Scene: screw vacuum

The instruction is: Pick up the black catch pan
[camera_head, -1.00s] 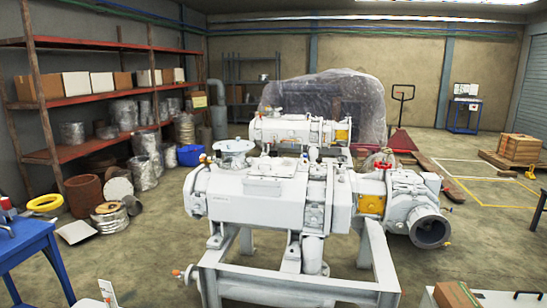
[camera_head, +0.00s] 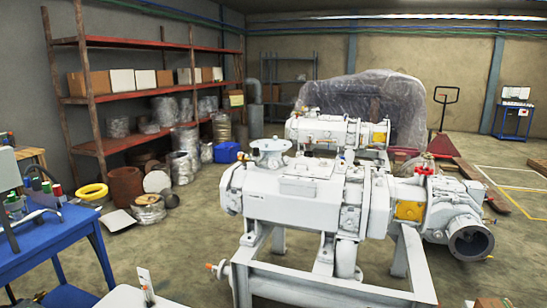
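I cannot make out a black catch pan anywhere in view. The white screw vacuum pump (camera_head: 290,200) stands on a pale metal frame (camera_head: 335,287) in the middle of the view. The floor under the pump is partly hidden by the frame and the picture's lower edge. Neither of my grippers is in view.
A blue table (camera_head: 75,228) with bottles and tools stands at the left. A white surface (camera_head: 120,297) with a small upright item is at the bottom edge. Red shelving (camera_head: 92,95) lines the left wall. A yellow ring (camera_head: 90,193) lies on the floor. Open floor lies between table and pump.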

